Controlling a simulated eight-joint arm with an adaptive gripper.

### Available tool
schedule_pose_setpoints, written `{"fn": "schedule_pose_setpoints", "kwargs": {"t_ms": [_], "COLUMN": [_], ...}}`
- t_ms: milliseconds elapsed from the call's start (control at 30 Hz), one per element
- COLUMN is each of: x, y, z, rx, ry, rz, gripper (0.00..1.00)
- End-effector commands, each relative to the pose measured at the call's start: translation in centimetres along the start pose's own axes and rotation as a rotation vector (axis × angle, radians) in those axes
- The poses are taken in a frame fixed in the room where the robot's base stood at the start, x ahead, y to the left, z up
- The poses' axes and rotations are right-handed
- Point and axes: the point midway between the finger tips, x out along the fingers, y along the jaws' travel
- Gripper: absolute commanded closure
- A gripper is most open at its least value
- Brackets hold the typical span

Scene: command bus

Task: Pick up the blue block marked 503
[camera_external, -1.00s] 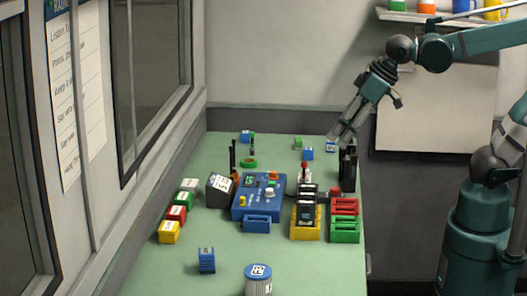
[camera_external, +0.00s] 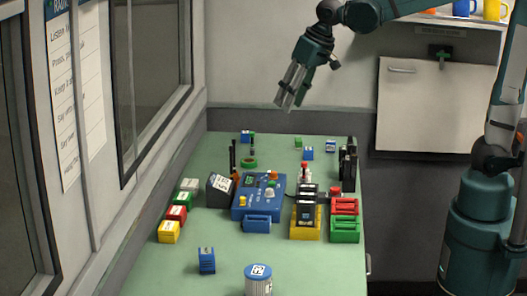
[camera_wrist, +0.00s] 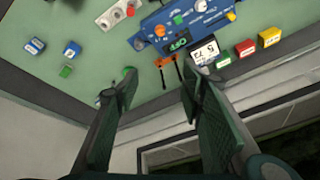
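Several small blue blocks are on the green table, and I cannot read 503 on any of them. One blue block (camera_external: 207,261) stands at the front left. A blue block (camera_external: 308,154) and one with a white top (camera_external: 330,147) are at the back right; another (camera_external: 244,138) is at the back left beside something green. The wrist view shows two blue blocks with pale tops, one at the far left (camera_wrist: 35,46) and one beside it (camera_wrist: 72,48). My gripper (camera_external: 286,103) is open and empty above the table's back edge; its parted fingers show in the wrist view (camera_wrist: 158,80).
A blue radio console (camera_external: 243,208) stands mid-table, with a dark display box (camera_external: 220,188) to its left. Yellow, red and green blocks line the left side. Black handsets (camera_external: 348,168) stand at the right. A ribbed canister (camera_external: 258,282) is at the front.

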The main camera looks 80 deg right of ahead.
Motion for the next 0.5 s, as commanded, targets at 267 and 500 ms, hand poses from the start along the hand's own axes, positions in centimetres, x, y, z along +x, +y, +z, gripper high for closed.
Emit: {"fn": "schedule_pose_setpoints", "kwargs": {"t_ms": [267, 500], "x": [1.6, 3.6], "y": [1.2, 2.8], "z": [-5.5, -9.8], "rx": [0.111, 0.207], "ry": [-0.036, -0.067], "rz": [0.032, 0.061], "gripper": [0.61, 0.61]}}
